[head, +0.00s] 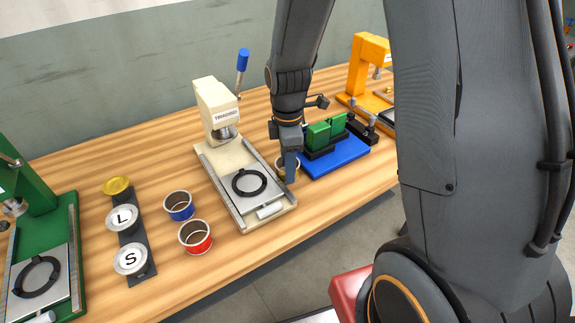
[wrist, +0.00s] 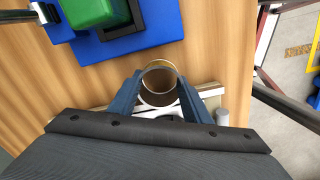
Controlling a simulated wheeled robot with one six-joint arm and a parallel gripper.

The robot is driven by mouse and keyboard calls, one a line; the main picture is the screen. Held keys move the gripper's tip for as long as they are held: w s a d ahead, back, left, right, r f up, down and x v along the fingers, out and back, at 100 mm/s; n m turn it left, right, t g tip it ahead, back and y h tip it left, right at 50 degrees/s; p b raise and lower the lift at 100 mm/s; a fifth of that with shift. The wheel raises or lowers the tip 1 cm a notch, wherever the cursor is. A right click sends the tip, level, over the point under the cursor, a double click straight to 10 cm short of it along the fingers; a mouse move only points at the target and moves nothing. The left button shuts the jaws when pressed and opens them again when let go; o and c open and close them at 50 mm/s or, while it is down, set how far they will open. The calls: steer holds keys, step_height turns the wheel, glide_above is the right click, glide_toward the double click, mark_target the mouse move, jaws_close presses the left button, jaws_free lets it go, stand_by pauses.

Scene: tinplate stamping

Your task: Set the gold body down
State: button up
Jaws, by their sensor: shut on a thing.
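My gripper (head: 290,172) is shut on the gold body, an open round can, between the cream press and the blue fixture. In the wrist view the blue fingers of my gripper (wrist: 160,98) clasp the gold body (wrist: 158,100) from both sides, and I look into its open top. In the head view the gold body (head: 280,162) is mostly hidden behind the fingers. It looks upright and low over the wooden bench (head: 150,290); I cannot tell whether it touches the wood.
The cream press (head: 222,115) with a black ring on its slide is left of my gripper. A blue fixture (head: 345,160) with green blocks is right. Blue (head: 179,206) and red (head: 195,237) cans, a lid rack (head: 135,233), a green press (head: 45,190) and an orange press (head: 368,65) stand farther away.

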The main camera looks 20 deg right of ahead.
steer(key=shift+f, duration=0.4)
steer(key=o, duration=1)
steer(key=shift+f, duration=0.1)
steer(key=shift+o, duration=0.2)
